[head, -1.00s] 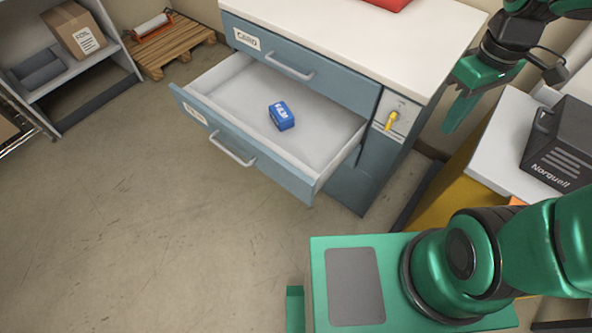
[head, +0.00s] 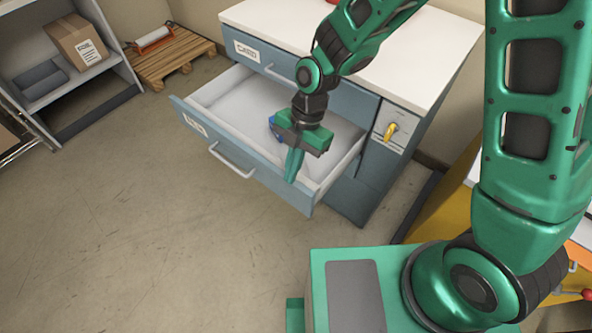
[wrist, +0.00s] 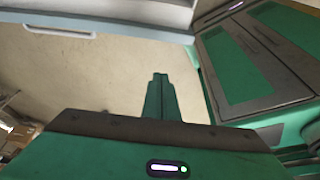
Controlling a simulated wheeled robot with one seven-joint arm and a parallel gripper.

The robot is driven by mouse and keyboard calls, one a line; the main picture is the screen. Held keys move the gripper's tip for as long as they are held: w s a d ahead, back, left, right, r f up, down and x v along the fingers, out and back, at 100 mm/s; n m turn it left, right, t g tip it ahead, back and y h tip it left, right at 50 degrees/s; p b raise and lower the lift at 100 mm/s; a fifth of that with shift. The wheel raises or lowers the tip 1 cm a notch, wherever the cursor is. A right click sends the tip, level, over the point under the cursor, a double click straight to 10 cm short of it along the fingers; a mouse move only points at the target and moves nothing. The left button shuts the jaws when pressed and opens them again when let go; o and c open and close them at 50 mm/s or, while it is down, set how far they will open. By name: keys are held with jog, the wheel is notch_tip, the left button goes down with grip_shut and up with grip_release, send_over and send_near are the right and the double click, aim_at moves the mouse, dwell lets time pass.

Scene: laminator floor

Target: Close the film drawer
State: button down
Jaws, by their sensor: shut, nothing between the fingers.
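The film drawer (head: 265,178) is pulled well out of the blue-grey cabinet, with a label and a pale bar handle (head: 230,160) on its front. In the wrist view its front and handle (wrist: 60,30) show along the top edge. A blue box (head: 273,128) lies inside the drawer, partly hidden by my gripper. My gripper (head: 292,178) is shut and empty, fingers pointing down, and overlaps the drawer's right part near the front panel in the head view. I cannot tell whether it touches the panel. The shut fingertips (wrist: 160,76) show over floor in the wrist view.
The card drawer (head: 285,72) above is shut. A yellow lever (head: 390,131) sits on the cabinet's right side. A shelf with a cardboard box (head: 77,42) and a pallet (head: 170,58) stand at the back left. The floor before the drawer is clear.

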aim_at(295, 184)
notch_tip(295, 184, down, 8)
jog(key=shift+w+d, duration=0.45)
dwell(0.3)
jog(key=shift+w, duration=0.15)
